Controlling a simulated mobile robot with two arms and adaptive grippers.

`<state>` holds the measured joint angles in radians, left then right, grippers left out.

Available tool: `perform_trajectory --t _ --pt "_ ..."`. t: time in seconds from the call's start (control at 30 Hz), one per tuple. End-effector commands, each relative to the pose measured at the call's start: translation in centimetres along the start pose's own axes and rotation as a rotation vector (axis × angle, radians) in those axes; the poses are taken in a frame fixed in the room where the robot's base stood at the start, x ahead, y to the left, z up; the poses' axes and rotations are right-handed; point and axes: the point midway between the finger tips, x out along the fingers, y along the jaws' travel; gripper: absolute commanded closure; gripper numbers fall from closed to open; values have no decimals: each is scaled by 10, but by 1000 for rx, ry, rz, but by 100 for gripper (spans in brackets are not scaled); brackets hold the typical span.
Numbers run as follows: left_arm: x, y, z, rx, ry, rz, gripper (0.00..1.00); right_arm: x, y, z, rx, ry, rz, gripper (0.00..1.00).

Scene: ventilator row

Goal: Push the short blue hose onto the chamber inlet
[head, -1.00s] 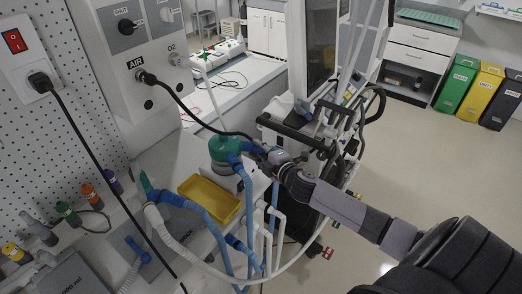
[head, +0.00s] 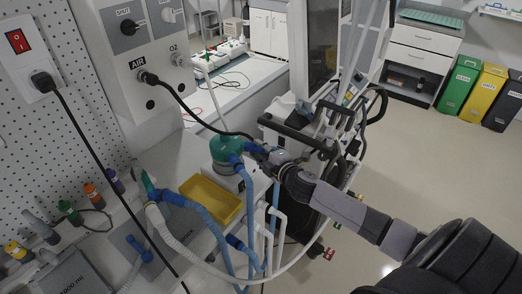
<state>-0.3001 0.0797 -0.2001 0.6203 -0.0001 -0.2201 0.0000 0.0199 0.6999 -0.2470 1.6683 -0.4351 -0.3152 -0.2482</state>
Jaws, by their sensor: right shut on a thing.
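The humidifier chamber (head: 226,148) is the teal-topped unit at the centre of the head view. Blue hose fittings meet its top, one at the front and one on its right side. My right gripper (head: 268,154) comes in from the lower right and is shut on the blue hose end (head: 254,148) at the chamber's right side. The hose end lies against or very close to the chamber; I cannot tell whether it is seated on the inlet. My fingers and wrist hide part of the hose. My left gripper is not in view.
A black cable (head: 191,107) runs from the AIR outlet towards the chamber. The ventilator cart (head: 315,125) stands behind my wrist. White and blue hoses hang along the front edge.

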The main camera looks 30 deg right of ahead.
Motion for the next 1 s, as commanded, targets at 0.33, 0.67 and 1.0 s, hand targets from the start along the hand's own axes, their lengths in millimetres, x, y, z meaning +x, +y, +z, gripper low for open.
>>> perform_trajectory --t 0.33,0.67,1.0 --pt "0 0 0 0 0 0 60 0 3 -4 4 10 7 72" --pt "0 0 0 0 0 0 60 0 2 -2 2 5 3 51" --pt "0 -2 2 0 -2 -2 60 -3 0 -1 1 3 1 51"
